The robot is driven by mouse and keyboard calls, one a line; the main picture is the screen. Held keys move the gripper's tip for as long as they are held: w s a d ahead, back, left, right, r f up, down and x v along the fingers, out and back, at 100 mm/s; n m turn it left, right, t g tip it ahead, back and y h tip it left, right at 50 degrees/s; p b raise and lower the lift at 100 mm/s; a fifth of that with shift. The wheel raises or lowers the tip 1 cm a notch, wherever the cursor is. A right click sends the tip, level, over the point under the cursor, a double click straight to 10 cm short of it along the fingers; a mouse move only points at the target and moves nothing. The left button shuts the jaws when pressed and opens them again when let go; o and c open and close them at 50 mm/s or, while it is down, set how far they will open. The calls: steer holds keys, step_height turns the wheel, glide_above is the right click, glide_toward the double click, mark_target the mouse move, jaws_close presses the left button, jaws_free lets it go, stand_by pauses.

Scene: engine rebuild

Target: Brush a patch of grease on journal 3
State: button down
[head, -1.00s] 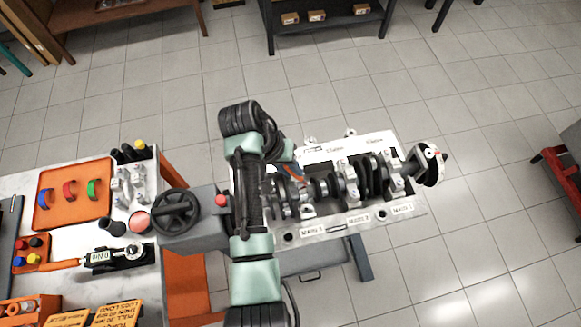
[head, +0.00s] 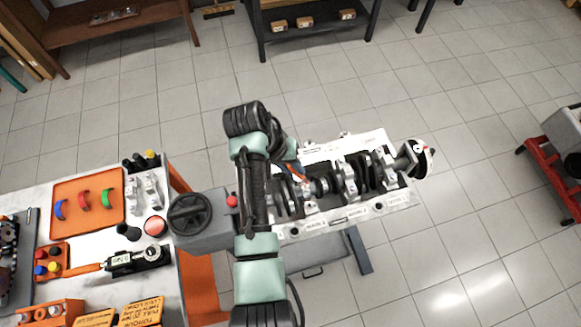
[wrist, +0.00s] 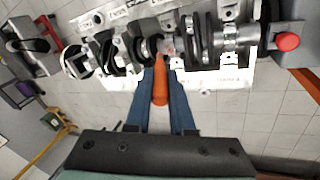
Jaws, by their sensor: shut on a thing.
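My gripper (wrist: 160,78) has two blue fingers shut on the orange handle of a brush (wrist: 160,85). The brush points at the crankshaft (wrist: 228,34), and its tip lies over a shaft section near the middle of the wrist view. A pale pinkish spot shows at the tip; I cannot tell whether it is bristles or grease, nor whether the tip touches. In the head view the crankshaft (head: 367,172) lies in the pale engine block (head: 345,142), and a bit of the orange brush (head: 297,174) shows beside my arm. Labels on the block's front edge are too small to read surely.
A handwheel (head: 190,214) and red button (head: 232,201) stand at the block's left. A bench at left carries an orange tray (head: 88,229) with coloured shells, and a torque wrench (head: 140,259). A red trolley (head: 552,175) is far right. Open floor lies right of the block.

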steer(key=shift+w+a+r+p, duration=0.1)
steer(key=shift+r+p, duration=0.65)
steer(key=shift+r, duration=0.4)
steer(key=shift+w+d+f+b, duration=0.1)
steer(key=shift+d+f+b, duration=0.2)
steer(key=shift+d+f, duration=0.15)
steer(key=shift+f, duration=0.1)
